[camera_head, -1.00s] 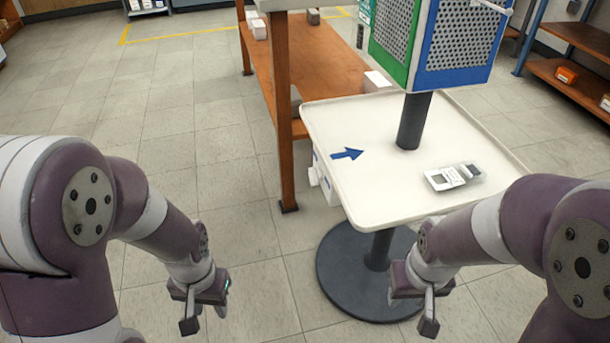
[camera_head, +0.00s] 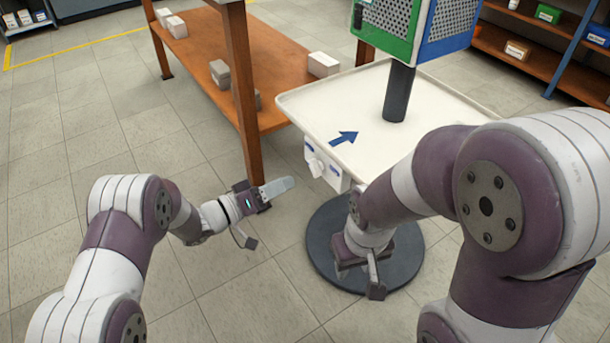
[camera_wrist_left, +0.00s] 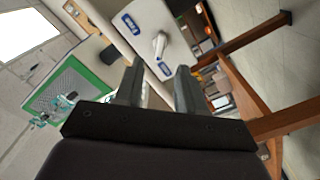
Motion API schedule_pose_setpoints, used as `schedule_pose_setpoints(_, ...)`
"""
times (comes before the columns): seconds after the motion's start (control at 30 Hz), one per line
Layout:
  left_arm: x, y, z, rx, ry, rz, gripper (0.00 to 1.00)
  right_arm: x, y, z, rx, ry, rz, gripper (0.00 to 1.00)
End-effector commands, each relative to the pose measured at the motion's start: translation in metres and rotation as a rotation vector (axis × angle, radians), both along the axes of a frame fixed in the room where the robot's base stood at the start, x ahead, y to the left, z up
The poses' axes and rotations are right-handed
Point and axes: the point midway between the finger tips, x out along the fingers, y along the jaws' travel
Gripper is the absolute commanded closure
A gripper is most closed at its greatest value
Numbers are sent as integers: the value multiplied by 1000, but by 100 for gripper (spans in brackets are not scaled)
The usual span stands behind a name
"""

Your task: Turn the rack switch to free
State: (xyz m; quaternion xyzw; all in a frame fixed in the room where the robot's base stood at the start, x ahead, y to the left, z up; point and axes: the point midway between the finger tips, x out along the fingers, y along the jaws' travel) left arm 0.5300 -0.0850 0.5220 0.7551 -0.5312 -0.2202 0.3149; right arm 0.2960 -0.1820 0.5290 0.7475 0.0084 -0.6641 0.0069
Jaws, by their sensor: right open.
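The rack switch is a white box (camera_head: 334,176) with a pale handle (camera_head: 316,166), fixed below the left edge of the tray table. In the left wrist view the handle (camera_wrist_left: 160,45) stands out from a white plate (camera_wrist_left: 146,28) with two blue labels, and its free end lies near the lower label. My left gripper (camera_head: 272,205) is left of the switch and apart from it. In the left wrist view its two fingers (camera_wrist_left: 159,70) are spread and empty, with the handle showing beyond them. My right gripper (camera_head: 362,280) is open and empty, low in front of the table.
The tray table (camera_head: 300,101) has a blue arrow on top and a round dark base (camera_head: 413,262). A green and blue mesh panel unit (camera_head: 415,25) stands on it. A brown wooden shelf (camera_head: 262,75) with its post (camera_head: 243,100) is close behind my left gripper. Floor at left is clear.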

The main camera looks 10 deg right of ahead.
Motion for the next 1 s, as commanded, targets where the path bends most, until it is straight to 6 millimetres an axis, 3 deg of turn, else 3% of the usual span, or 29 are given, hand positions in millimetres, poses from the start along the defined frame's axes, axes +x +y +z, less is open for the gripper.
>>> schedule_pose_setpoints(0.03,3,-13,-8,-1,-5,-4,61,0,0,-15,0,0,0,57)
schedule_pose_setpoints(0.3,24,-67,-5,0,-4,0,61,0,0,-41,0,0,0,57)
schedule_pose_setpoints(0.43,28,-77,-1,1,-4,1,61,0,0,-44,0,0,0,57)
schedule_pose_setpoints(0.7,29,-78,0,1,-3,3,61,0,0,-43,0,0,0,57)
schedule_pose_setpoints(0.8,29,-78,0,1,-3,3,93,0,0,-43,0,0,0,57)
schedule_pose_setpoints(0.83,29,-78,0,1,-3,3,100,0,0,-43,0,0,0,57)
schedule_pose_setpoints(1.0,29,-78,0,2,-4,2,100,0,0,-43,0,0,0,57)
